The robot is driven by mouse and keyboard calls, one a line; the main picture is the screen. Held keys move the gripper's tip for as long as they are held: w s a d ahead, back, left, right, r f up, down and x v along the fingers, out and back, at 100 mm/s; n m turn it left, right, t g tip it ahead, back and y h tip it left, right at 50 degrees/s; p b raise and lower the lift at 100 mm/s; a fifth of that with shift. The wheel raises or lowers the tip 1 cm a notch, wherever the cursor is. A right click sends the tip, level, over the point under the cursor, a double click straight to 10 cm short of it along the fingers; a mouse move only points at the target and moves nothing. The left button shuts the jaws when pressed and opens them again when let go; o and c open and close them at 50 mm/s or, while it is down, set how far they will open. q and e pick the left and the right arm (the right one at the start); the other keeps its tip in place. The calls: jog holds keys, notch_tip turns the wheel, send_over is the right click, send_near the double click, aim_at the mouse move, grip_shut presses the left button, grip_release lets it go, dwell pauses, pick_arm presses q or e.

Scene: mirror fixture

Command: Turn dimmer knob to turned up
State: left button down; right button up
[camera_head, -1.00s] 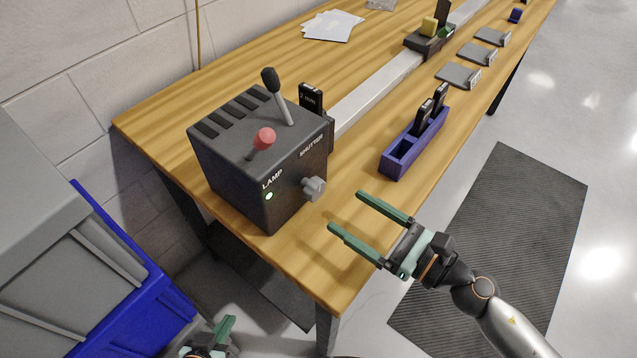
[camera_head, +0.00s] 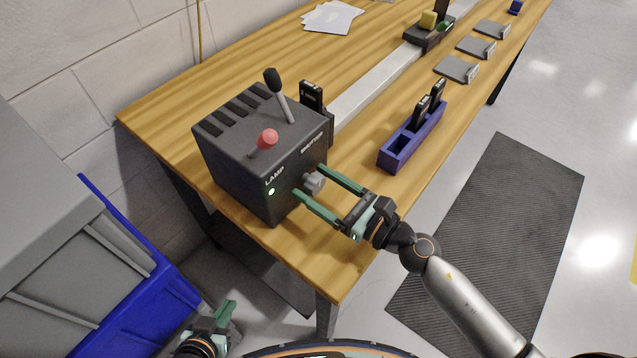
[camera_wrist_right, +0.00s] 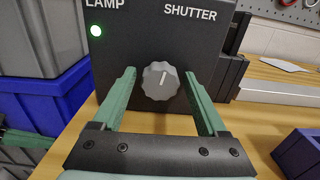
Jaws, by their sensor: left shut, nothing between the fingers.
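The dimmer knob (camera_head: 314,184) is a grey, ridged knob on the front face of a black lamp box (camera_head: 245,172). In the right wrist view the knob (camera_wrist_right: 160,82) has a white mark pointing up and slightly right. My right gripper (camera_head: 309,180) is open, with one green finger on each side of the knob. In the wrist view gaps show between the knob and both fingers. A lit green lamp (camera_head: 271,191) is beside the LAMP label. My left gripper (camera_head: 226,310) is shut and empty, low at the bottom, away from the box.
A red-tipped lever (camera_head: 267,138) and a black-tipped lever (camera_head: 273,80) stand on the box. A purple holder (camera_head: 402,155) with black pieces stands to the right on the wooden table (camera_head: 350,260). Blue and grey bins (camera_head: 125,300) are at the left.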

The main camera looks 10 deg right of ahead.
jog(key=c, duration=1.1)
jog(key=shift+c, duration=0.2)
jog(key=m+p, duration=0.1)
jog(key=m, duration=0.1)
jog(key=shift+m, duration=0.4)
jog(key=shift+m+p, duration=0.5)
jog(key=shift+m, duration=1.5)
jog(key=o, duration=1.4)
